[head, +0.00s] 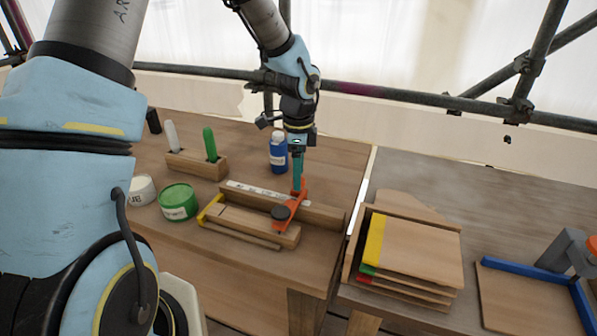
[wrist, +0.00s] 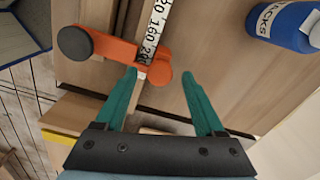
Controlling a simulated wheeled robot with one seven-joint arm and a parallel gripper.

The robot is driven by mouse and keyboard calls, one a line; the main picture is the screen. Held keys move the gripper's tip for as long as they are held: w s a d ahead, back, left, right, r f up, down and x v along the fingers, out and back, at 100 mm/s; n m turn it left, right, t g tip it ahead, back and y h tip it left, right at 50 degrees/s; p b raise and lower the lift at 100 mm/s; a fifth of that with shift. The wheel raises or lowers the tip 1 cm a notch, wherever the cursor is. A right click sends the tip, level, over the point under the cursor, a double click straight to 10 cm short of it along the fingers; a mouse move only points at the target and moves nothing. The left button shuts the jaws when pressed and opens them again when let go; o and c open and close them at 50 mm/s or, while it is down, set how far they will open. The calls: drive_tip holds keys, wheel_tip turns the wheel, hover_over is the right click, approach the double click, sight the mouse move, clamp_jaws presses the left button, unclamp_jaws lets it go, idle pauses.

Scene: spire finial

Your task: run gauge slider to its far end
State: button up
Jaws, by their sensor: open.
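The gauge is a wooden fence and base (head: 325,214) with a white printed scale (head: 255,190); the scale also shows in the wrist view (wrist: 157,18). The orange slider (head: 291,208) crosses the gauge near the right end of the visible scale. It carries a dark round knob (head: 280,212). In the wrist view the slider (wrist: 112,47) lies just beyond my fingertips, its rounded orange end near the gap between them. My gripper (wrist: 160,74) is open, with teal fingers pointing down at the slider in the head view (head: 298,182). Whether the fingers touch it I cannot tell.
A yellow end piece (head: 210,209) is at the gauge's left. A blue bottle (head: 278,153) stands close behind my gripper. A green tin (head: 178,202), a white tin (head: 141,190) and a wooden holder (head: 197,166) are left. Stacked boards (head: 415,250) lie right, across a gap.

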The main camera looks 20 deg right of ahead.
drive_tip(key=shift+f, duration=0.4)
drive_tip(key=shift+c, duration=0.2)
clamp_jaws()
idle(1.0)
